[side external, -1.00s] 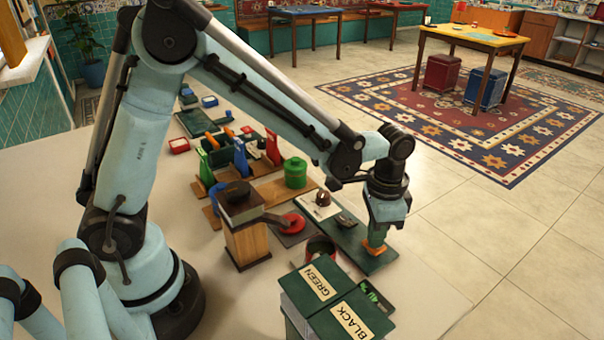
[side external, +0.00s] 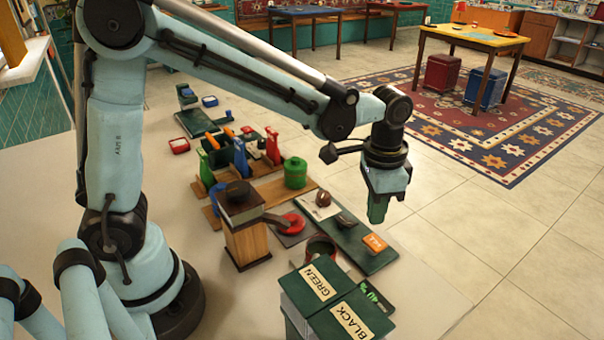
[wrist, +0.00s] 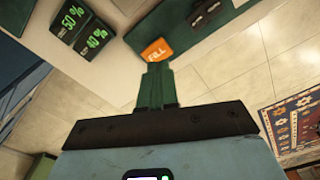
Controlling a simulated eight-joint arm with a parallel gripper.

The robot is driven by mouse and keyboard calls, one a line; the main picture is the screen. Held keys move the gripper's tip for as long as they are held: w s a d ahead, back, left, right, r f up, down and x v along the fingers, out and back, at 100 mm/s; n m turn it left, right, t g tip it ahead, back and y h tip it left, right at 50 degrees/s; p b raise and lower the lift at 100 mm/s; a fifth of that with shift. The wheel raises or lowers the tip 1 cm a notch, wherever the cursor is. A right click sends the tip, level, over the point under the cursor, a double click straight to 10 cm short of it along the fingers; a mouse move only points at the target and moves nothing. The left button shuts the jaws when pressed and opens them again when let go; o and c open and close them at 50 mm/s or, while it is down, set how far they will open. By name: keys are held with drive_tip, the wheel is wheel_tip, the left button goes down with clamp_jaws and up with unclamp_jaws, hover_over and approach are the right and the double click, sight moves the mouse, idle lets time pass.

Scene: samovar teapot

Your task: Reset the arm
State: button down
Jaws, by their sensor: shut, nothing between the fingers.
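My gripper (side external: 377,212) is shut and empty, with its green fingers together. It hangs above the table near the right edge, over and a little beyond an orange tile (side external: 375,242). In the wrist view the tile (wrist: 157,50) reads "FILL" and shows just past the closed fingertips (wrist: 158,68). A gap shows between the fingers and the tile in the side view.
Green boxes labelled GREEN (side external: 318,283) and BLACK (side external: 350,318) stand at the front. A wooden box with a dark top (side external: 247,245), a green canister (side external: 295,173) and a red disc (side external: 293,224) stand to the left. Open floor (side external: 500,240) lies to the right.

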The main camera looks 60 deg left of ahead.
drive_tip(key=s+a+r+n+t, duration=0.5)
drive_tip(key=s+a+t, duration=0.1)
drive_tip(key=s+a, duration=0.3)
drive_tip(key=shift+s+a+n+t, duration=0.2)
drive_tip(key=shift+a+n+t, duration=0.15)
drive_tip(key=shift+a, duration=0.25)
drive_tip(key=c, duration=1.8)
unclamp_jaws()
